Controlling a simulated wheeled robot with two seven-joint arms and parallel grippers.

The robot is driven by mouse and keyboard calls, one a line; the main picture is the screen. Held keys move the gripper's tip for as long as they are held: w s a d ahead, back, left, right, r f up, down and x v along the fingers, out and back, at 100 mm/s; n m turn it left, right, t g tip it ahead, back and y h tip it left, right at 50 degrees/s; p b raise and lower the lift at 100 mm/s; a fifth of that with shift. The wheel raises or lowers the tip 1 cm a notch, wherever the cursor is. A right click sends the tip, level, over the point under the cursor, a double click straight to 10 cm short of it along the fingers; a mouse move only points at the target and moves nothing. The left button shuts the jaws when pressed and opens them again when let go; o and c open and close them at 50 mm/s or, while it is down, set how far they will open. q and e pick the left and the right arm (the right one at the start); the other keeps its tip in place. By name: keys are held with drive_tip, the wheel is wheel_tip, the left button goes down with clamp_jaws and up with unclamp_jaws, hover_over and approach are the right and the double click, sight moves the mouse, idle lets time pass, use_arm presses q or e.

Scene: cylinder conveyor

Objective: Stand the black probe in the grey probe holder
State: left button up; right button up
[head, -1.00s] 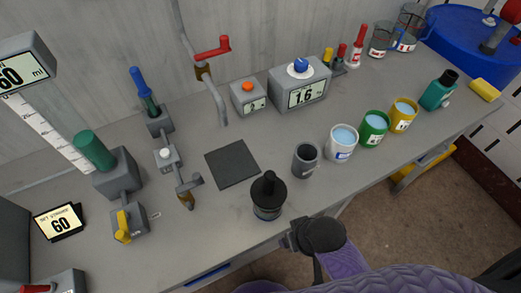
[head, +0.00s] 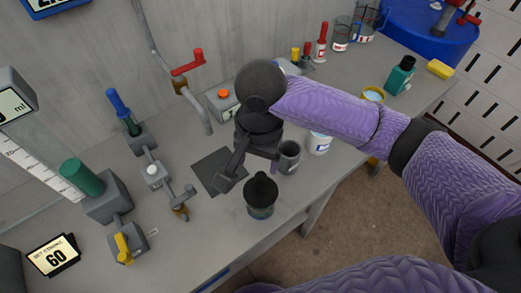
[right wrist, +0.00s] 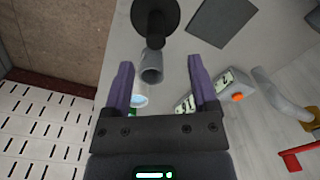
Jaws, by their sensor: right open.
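A grey cup-like holder (head: 289,158), open at the top with a dark inside, stands on the bench; it also shows in the right wrist view (right wrist: 152,68). A black-topped piece with a narrow upright neck (head: 261,190) stands just in front of it, apart from it; it also shows in the right wrist view (right wrist: 152,14). I cannot tell whether this piece is the probe; no other black probe is clearly seen. My right gripper (head: 250,177) hangs over the bench beside the holder, its fingers (right wrist: 160,66) apart and empty. My left gripper is out of view.
A dark square mat (head: 212,165) lies left of the holder. A white cup (head: 319,145) stands right of it, partly behind my arm. Valves and a green-handled block (head: 82,177) stand at left. A green bottle (head: 400,75) and yellow sponge (head: 439,69) are at the right.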

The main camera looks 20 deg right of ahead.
sight(261, 175)
drive_tip(key=shift+w+d+r+m, duration=0.1)
drive_tip(key=shift+d+r+m, duration=0.05)
drive_tip(key=shift+d+m, duration=0.25)
wheel_tip(261, 175, down, 8)
drive_tip(key=b, duration=0.3)
drive_tip(key=shift+f, duration=0.8)
drive_tip(key=c, duration=1)
drive_tip(key=o, duration=0.4)
clamp_jaws()
